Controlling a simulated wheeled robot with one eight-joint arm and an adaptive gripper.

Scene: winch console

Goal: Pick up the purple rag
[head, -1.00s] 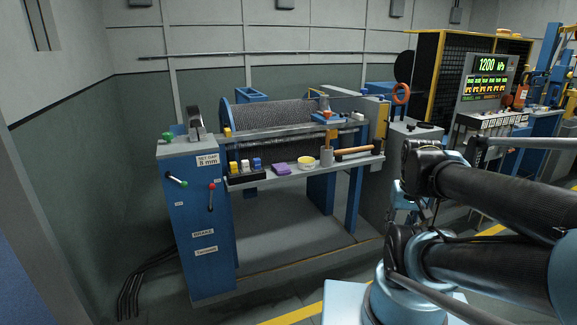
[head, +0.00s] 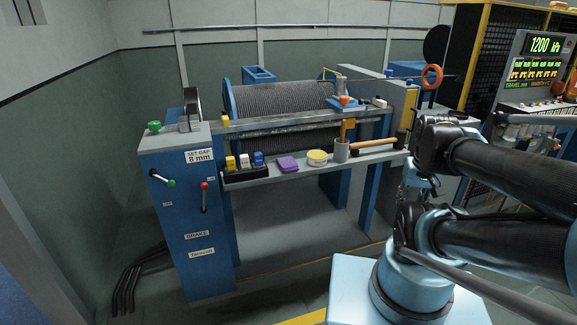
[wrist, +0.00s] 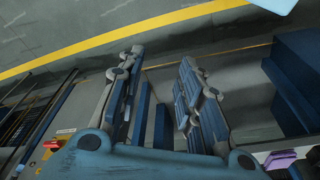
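The purple rag (head: 288,164) lies folded on the narrow grey shelf (head: 315,168) at the front of the winch console, between a black holder and a yellow-lidded tub. In the wrist view a purple patch of it (wrist: 280,158) shows at the lower right edge. My gripper (wrist: 160,65) is open and empty in the wrist view, its two fingers apart and pointing over the floor, away from the rag. In the head view my arm is folded at the right, and the fingers are hard to make out there.
Along the shelf are a black holder (head: 246,173) with several small coloured items, a yellow tub (head: 317,158), a grey cup (head: 341,150) and a hammer (head: 374,147). A blue brake cabinet (head: 195,230) with levers stands left. A yellow floor line (wrist: 130,35) crosses the open floor.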

